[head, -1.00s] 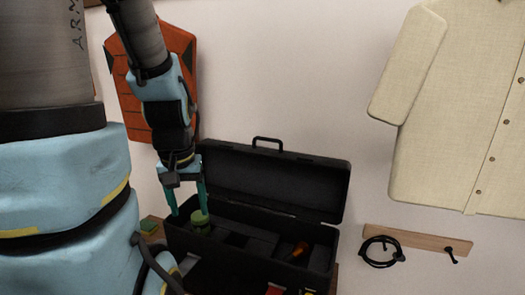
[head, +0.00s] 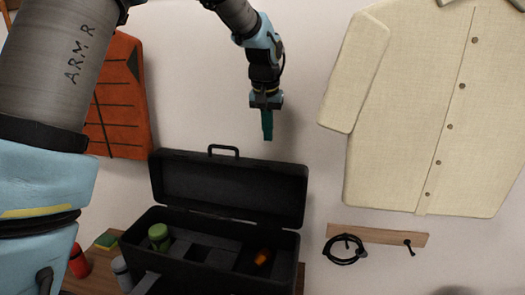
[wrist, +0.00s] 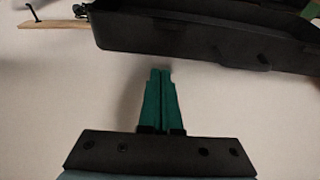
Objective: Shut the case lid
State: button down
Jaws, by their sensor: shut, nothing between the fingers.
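A black case (head: 215,265) stands on a wooden table with its lid (head: 232,186) raised upright at the back. The lid has a handle on its top edge. Inside the case are a green cylindrical object (head: 158,237) at the left and an orange object (head: 263,257) at the right. My gripper (head: 267,138) has teal fingers that are shut and empty, above the raised lid near the wall. In the wrist view the closed fingers (wrist: 159,72) point toward the black lid (wrist: 180,38), with a visible gap between them.
A red object (head: 78,262), a grey object (head: 122,272) and a green-yellow block (head: 106,241) are left of the case. A wooden rack (head: 380,235) with a black cable (head: 344,249) and a beige shirt (head: 400,120) hang on the wall at right. An orange garment (head: 120,100) hangs at left.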

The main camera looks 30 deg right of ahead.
jog(key=d+f+p, duration=0.1)
jog(key=f, duration=0.2)
jog(key=w+d+f, duration=0.1)
jog(key=f, duration=0.2)
jog(key=d+f+p, duration=0.1)
jog(key=d+f, duration=0.1)
jog(key=f, duration=0.1)
jog(key=shift+w+d+p, duration=0.1)
jog(key=shift+w+p, duration=0.05)
jog(key=shift+p, duration=0.2)
